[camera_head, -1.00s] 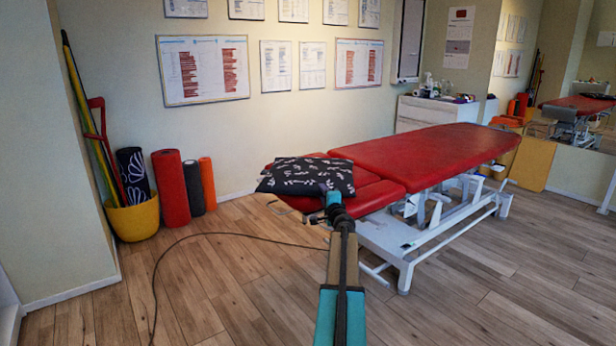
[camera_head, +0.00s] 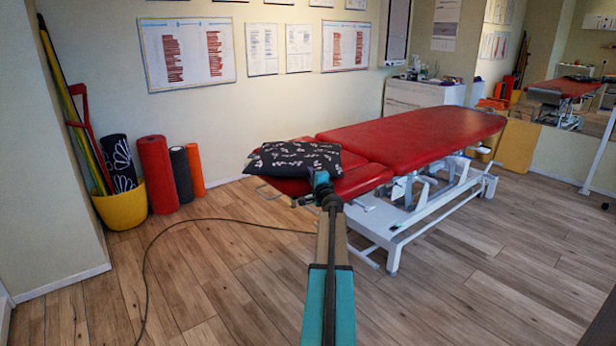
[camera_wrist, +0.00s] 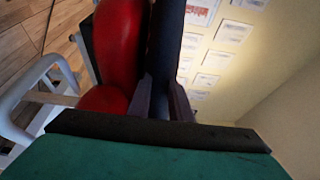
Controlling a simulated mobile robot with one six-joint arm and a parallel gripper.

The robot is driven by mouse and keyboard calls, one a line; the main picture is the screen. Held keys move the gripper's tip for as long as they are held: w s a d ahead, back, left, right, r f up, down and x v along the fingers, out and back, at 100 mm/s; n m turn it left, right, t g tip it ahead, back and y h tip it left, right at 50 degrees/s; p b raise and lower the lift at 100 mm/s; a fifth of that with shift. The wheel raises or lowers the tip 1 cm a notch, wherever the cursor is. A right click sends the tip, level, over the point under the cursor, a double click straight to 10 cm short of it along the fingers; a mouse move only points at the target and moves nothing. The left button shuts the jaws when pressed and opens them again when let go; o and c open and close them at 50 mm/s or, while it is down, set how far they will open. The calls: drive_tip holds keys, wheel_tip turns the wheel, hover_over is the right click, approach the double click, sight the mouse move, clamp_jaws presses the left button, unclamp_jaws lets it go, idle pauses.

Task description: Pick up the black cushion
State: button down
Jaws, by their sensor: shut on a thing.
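The black cushion (camera_head: 293,157) has a white leaf pattern and appears over the near end of the red treatment table (camera_head: 415,138). My gripper (camera_head: 319,180) is at its near right edge. In the wrist view, the two dark fingers of my gripper (camera_wrist: 162,98) are shut on the cushion (camera_wrist: 165,45), seen edge-on as a dark upright band. Red padding (camera_wrist: 118,45) shows beside it at left. The cushion hides part of the table's end; I cannot tell whether it touches the padding or is just above it.
A yellow bucket (camera_head: 122,207) with poles and a rolled mat stands at left. Red (camera_head: 156,175), dark and orange rolls stand beside it. A cable (camera_head: 150,260) crosses the wooden floor. A white cabinet (camera_head: 425,93) is behind the table. Floor at front right is clear.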

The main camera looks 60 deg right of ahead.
wheel_tip(320, 180, up, 2)
drive_tip(key=shift+r+p, duration=0.25)
drive_tip(key=shift+p, duration=0.1)
drive_tip(key=s+a+r, duration=0.1)
drive_tip(key=s+a, duration=0.2)
drive_tip(key=s, duration=1.2)
drive_tip(key=shift+s+a+r, duration=0.15)
drive_tip(key=shift+s+r, duration=0.05)
drive_tip(key=shift+s, duration=0.1)
drive_tip(key=shift+s+r+p, duration=0.1)
drive_tip(key=shift+p, duration=0.25)
